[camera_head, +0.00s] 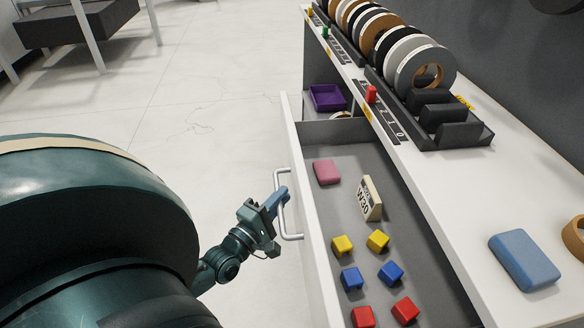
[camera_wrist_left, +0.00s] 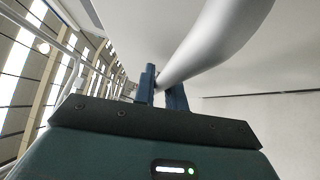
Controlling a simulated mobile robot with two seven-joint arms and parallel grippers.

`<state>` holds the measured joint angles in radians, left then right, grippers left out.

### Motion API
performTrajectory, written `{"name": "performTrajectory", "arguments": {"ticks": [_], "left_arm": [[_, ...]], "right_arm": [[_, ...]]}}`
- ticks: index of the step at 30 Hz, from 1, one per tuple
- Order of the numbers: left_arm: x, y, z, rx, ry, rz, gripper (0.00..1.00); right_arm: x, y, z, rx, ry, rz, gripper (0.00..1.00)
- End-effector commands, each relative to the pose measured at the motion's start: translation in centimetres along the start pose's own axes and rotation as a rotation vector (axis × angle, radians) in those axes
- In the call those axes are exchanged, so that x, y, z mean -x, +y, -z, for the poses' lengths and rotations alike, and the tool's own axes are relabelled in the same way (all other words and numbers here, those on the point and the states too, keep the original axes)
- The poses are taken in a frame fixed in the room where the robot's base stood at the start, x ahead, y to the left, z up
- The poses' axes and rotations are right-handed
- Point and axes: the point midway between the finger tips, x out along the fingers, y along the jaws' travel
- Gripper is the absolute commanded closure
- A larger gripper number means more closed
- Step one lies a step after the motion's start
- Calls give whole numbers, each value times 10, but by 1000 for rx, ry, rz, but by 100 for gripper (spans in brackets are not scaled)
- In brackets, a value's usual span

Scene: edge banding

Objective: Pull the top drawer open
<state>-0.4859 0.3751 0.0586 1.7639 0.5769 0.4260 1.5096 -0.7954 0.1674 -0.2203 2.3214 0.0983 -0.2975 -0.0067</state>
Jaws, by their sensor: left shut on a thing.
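The top drawer (camera_head: 318,262) stands well open in the head view, its white front to the left of the cabinet. A silver bar handle (camera_head: 289,236) is fixed to the drawer front. My left gripper (camera_head: 281,196) is at the handle, its blue fingers shut on it. In the left wrist view the gripper fingers (camera_wrist_left: 162,90) close around the handle bar (camera_wrist_left: 205,45), which looks large and pale. My right gripper is in neither view.
The drawer holds a pink block (camera_head: 326,172), a W30 block (camera_head: 369,198) and several yellow, blue and red cubes. The white worktop (camera_head: 440,185) carries edge-banding rolls (camera_head: 425,68) and a blue block (camera_head: 524,260). The floor (camera_head: 215,110) left of the drawer is clear.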

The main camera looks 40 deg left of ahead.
Motion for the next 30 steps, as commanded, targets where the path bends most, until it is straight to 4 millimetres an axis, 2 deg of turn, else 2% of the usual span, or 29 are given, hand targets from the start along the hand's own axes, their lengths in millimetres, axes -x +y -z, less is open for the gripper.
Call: {"name": "performTrajectory", "arguments": {"ticks": [19,20,21,27,30], "left_arm": [[7,2,7,2,0,0,100],[7,2,7,2,0,0,87],[7,2,7,2,0,0,83],[7,2,7,1,0,0,67],[7,2,7,1,0,0,66]], "right_arm": [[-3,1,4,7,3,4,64],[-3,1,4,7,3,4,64],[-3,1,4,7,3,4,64],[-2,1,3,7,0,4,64],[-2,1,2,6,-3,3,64]]}}
